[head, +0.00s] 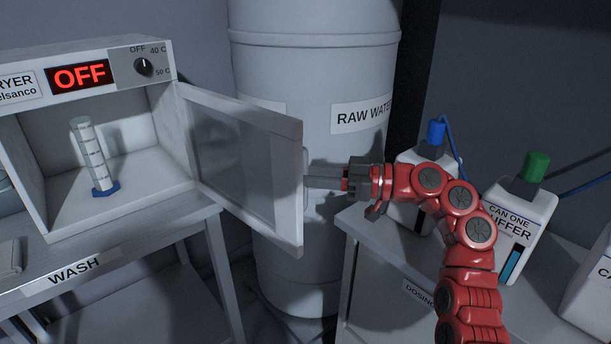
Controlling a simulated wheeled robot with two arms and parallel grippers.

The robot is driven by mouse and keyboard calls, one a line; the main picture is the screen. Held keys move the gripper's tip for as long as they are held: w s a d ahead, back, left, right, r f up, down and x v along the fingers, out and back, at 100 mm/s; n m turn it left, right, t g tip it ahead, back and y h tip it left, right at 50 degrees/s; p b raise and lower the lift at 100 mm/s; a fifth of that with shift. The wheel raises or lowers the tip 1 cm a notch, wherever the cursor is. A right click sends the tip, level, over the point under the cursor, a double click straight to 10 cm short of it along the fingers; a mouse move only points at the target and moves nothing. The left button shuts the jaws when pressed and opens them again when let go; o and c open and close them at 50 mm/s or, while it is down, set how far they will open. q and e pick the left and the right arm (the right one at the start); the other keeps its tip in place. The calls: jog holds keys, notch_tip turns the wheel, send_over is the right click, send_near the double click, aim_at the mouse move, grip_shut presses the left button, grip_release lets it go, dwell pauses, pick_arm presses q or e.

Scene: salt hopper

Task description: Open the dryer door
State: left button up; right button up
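The dryer (165,85) is at the left, with a red OFF display and a dark dial on its top panel. Its door (235,160) stands wide open, swung out to the right, with a grey window in a pale frame. The handle (305,178) is at the door's free edge. My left gripper is not in view.
A graduated cylinder (92,155) on a blue base stands inside the dryer. A large raw water drum (315,65) is behind the door. White bottles with blue (436,133) and green (536,166) caps stand on the dosing bench at the right.

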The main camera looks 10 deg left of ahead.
notch_tip(320, 180, up, 4)
jog(key=shift+s+f, duration=0.15)
jog(key=s+d+r, duration=0.1)
jog(key=s+d, duration=0.1)
jog(key=s, duration=1.3)
jog(key=shift+s, duration=0.3)
jog(key=shift+r, duration=0.1)
